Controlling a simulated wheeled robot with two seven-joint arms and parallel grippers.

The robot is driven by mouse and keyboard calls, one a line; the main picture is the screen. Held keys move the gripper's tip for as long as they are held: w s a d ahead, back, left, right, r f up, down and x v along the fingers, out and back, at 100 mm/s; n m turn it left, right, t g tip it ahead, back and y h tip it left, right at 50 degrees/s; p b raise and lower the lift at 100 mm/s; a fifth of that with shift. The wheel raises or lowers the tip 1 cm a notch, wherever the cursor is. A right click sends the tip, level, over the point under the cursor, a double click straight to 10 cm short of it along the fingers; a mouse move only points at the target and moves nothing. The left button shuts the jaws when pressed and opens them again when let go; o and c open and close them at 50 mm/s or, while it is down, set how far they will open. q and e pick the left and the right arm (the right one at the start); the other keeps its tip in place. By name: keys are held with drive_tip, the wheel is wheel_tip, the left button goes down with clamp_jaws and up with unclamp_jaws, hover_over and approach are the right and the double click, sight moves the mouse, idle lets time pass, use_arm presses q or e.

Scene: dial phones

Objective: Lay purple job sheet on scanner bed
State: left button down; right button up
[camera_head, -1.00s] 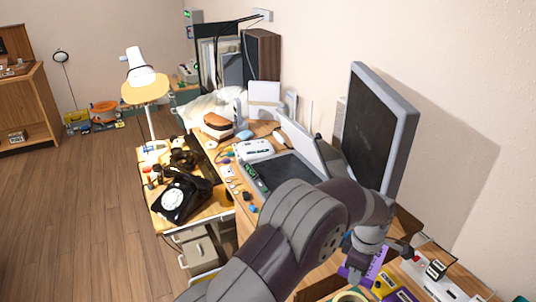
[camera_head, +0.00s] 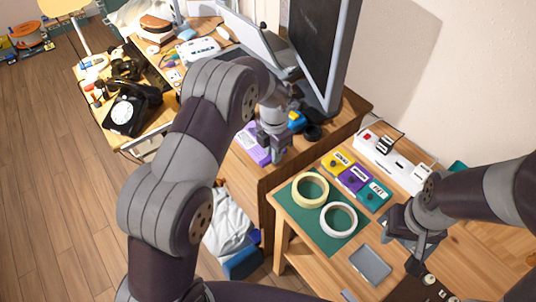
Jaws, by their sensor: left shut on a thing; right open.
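The purple job sheet (camera_head: 252,143) has a white label strip and is at my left gripper (camera_head: 272,160), which is shut on it over the wooden desk's near end. The gripper hides part of the sheet. The scanner, with its pale lid (camera_head: 262,42) raised, stands further back on the desk in front of the monitor. My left arm hides most of its dark bed. My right gripper (camera_head: 420,258) is open and empty over the front worktable at the right.
A dark monitor (camera_head: 318,50) rises beside the scanner. A black dial phone (camera_head: 130,108) is on the lower desk at left. Tape rolls (camera_head: 338,219), yellow (camera_head: 338,161), purple (camera_head: 354,178) and teal (camera_head: 374,195) labelled blocks, and a white power strip (camera_head: 392,160) occupy the front worktable.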

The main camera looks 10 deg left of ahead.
sight(270, 168)
use_arm(q)
drive_tip(key=shift+w+a+f, duration=0.15)
drive_tip(key=shift+a+f, duration=0.15)
drive_tip(key=shift+a, duration=0.2)
drive_tip(key=shift+a+f, duration=0.1)
drive_tip(key=shift+f, duration=1.95)
drive_tip(key=shift+f, duration=0.1)
drive_tip(key=c, duration=1.1)
unclamp_jaws()
drive_tip(key=shift+o, duration=0.2)
